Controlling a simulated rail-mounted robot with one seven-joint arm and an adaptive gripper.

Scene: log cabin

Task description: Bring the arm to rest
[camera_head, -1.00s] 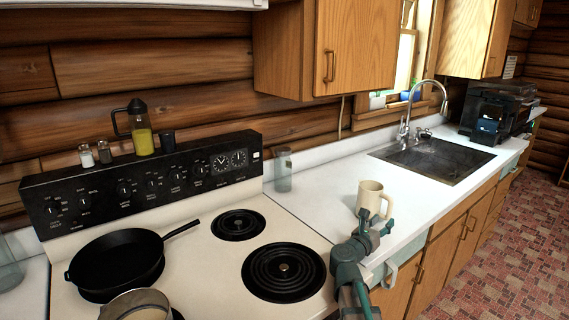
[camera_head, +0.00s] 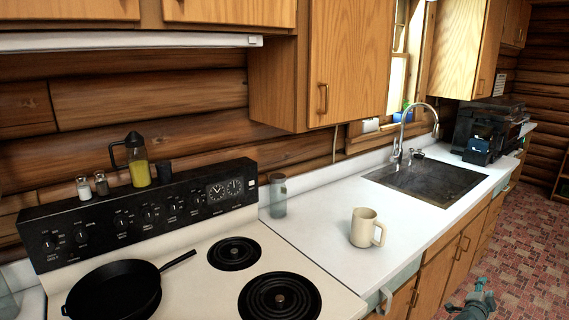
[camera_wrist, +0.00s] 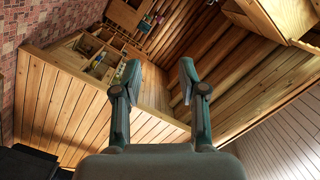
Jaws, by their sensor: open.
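My gripper (camera_wrist: 158,82) is open and empty in the wrist view, its two fingers spread apart with log walls and ceiling behind them. In the head view a teal part of my arm shows at the bottom right, in front of the cabinets and over the red floor. It is clear of the counter. A beige mug (camera_head: 367,228) stands upright on the white counter (camera_head: 325,215), to the left of my arm and apart from it.
The stove (camera_head: 205,290) at left carries a black skillet (camera_head: 115,292). A glass (camera_head: 278,196) stands by the backsplash, and a sink (camera_head: 425,181) lies farther right. An open drawer (camera_head: 400,277) sits below the counter's front edge. The tiled floor (camera_head: 525,235) at right looks clear.

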